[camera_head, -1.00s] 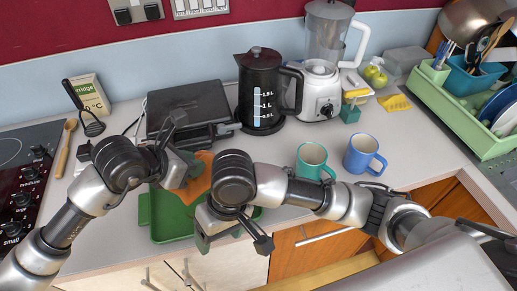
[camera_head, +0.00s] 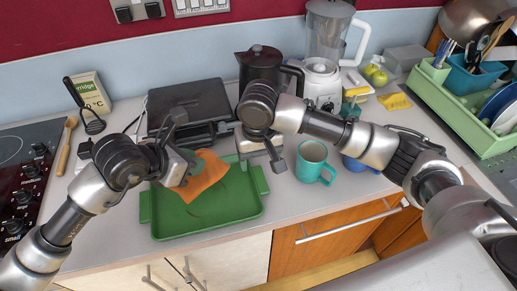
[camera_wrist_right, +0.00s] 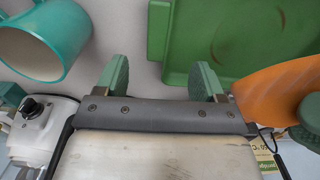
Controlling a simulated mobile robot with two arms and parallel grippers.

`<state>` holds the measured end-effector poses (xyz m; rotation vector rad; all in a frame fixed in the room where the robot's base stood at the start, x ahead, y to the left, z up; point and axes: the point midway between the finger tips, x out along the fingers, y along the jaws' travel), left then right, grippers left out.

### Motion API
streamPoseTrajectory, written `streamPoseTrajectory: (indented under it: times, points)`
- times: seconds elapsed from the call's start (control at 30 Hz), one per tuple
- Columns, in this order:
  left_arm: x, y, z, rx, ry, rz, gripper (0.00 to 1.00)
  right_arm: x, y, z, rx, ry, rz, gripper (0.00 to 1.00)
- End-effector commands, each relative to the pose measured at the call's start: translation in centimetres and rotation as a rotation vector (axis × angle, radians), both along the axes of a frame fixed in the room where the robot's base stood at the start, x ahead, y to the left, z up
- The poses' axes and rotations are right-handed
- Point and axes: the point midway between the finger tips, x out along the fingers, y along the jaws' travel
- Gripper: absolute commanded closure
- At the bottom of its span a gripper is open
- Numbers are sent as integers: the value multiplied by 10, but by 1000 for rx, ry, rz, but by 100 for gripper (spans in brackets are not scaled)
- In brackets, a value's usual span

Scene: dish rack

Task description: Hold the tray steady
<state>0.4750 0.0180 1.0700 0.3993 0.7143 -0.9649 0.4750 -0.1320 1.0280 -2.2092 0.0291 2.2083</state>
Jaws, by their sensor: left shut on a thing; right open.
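The green tray (camera_head: 225,222) lies on the counter near its front edge, with small dark marks on its surface. It also shows at the top of the right wrist view (camera_wrist_right: 225,60). My left gripper (camera_head: 188,172) is shut on an orange cloth (camera_head: 208,181) over the tray's back left part. The cloth also shows in the right wrist view (camera_wrist_right: 285,90). My right gripper (camera_head: 262,152) is open and empty behind the tray's right end, with its two green fingertips (camera_wrist_right: 160,80) apart. Whether it touches the tray cannot be told.
A teal mug (camera_head: 312,163) stands right of the tray, close to my right gripper; a blue mug (camera_head: 358,165) is partly hidden by my right arm. A dark grill (camera_head: 190,105), a kettle (camera_head: 262,62) and a blender (camera_head: 325,60) stand behind. A hob (camera_head: 22,175) is at left.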

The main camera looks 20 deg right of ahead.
Motion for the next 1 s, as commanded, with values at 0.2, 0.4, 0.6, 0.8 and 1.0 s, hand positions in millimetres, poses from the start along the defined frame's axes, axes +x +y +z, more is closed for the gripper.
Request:
streamPoseTrajectory:
  times: [0.2,0.4,0.6,0.8,1.0]
  points:
    - [0,0,0,0,0,0,98,-1,-1,-44,-2,3,-1,31]
    - [0,0,0,0,0,0,99,-1,0,-73,-1,2,1,31]
    - [0,0,0,0,0,0,99,0,0,-85,0,1,2,31]
    - [0,0,0,0,0,0,99,0,0,-87,0,0,2,31]
    - [0,0,0,0,0,0,99,0,0,-86,0,0,2,49]
